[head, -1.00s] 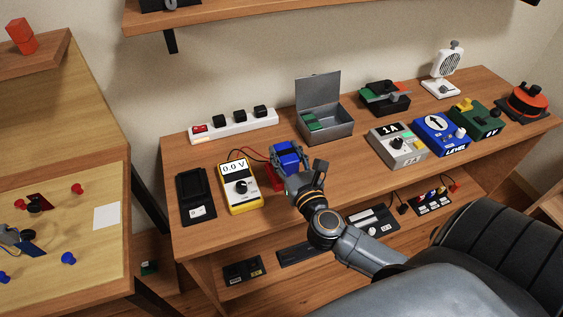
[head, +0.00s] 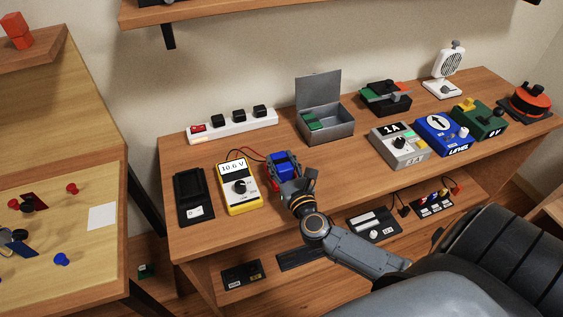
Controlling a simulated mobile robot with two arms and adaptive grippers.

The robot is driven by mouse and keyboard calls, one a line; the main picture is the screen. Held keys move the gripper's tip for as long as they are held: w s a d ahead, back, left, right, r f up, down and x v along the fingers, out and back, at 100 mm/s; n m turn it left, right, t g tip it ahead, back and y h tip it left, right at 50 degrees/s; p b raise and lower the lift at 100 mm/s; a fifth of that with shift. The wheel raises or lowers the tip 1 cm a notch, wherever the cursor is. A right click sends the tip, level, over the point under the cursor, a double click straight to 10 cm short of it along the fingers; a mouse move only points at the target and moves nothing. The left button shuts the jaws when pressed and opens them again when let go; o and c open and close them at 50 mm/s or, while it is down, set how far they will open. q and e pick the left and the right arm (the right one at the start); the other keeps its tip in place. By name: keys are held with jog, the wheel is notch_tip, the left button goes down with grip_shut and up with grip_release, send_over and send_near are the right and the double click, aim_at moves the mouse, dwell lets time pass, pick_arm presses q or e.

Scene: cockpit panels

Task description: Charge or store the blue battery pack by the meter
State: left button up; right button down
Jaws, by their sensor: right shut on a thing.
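The blue battery pack (head: 283,165) is on the bench beside the yellow meter (head: 238,188), seated in or against a red holder that is mostly hidden. My right gripper (head: 287,180) is shut on the pack and covers its near side. The meter display reads about 10.6 V, and its red and black leads run toward the pack. A black dock (head: 194,196) with an empty-looking top lies left of the meter. An open grey metal box (head: 340,130) behind holds green packs (head: 313,122). My left gripper is not in view.
A white power strip (head: 233,124) with a red switch and black plugs lies along the back. Grey, blue and green instrument boxes (head: 443,134) stand to the right. The bench front left of my right arm is clear.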

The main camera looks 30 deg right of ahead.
jog(key=shift+f, duration=0.25)
jog(key=c, duration=0.7)
grip_release()
jog(key=shift+c, duration=0.2)
